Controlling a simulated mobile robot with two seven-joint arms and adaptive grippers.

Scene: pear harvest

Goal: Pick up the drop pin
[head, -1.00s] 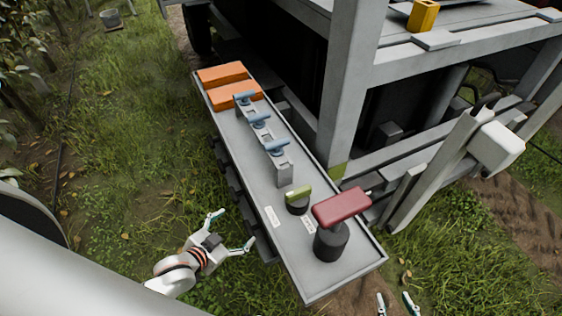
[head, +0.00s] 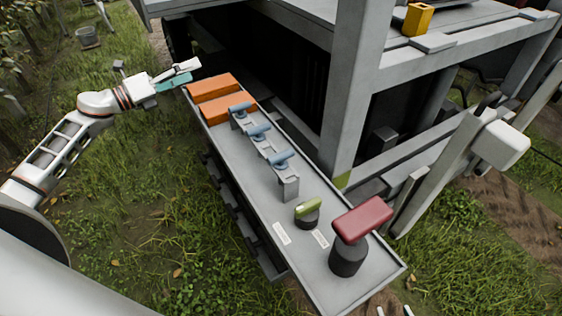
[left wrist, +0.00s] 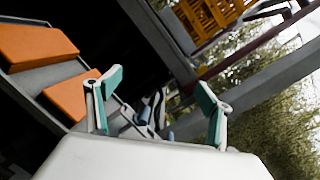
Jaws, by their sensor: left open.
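No part is clearly marked as the drop pin. On the grey tray (head: 262,182), blue-handled pieces (head: 258,132) sit in a row on a grey rack. Nearer are a green-topped piece (head: 307,208) on a dark round base and a red block (head: 362,219) on a dark cylinder. My left gripper (head: 187,72) is open and empty beside the tray's far left end, near the orange blocks. In the left wrist view its fingers (left wrist: 160,95) are spread apart with nothing between them. My right gripper (head: 394,312) shows only two separated fingertips at the bottom edge.
Two orange blocks (head: 212,87) lie at the tray's far end. A grey frame (head: 350,90) rises along the tray's right side, with a yellow block (head: 419,18) on top. A bucket (head: 87,36) stands on the grass at far left. Grass left of the tray is open.

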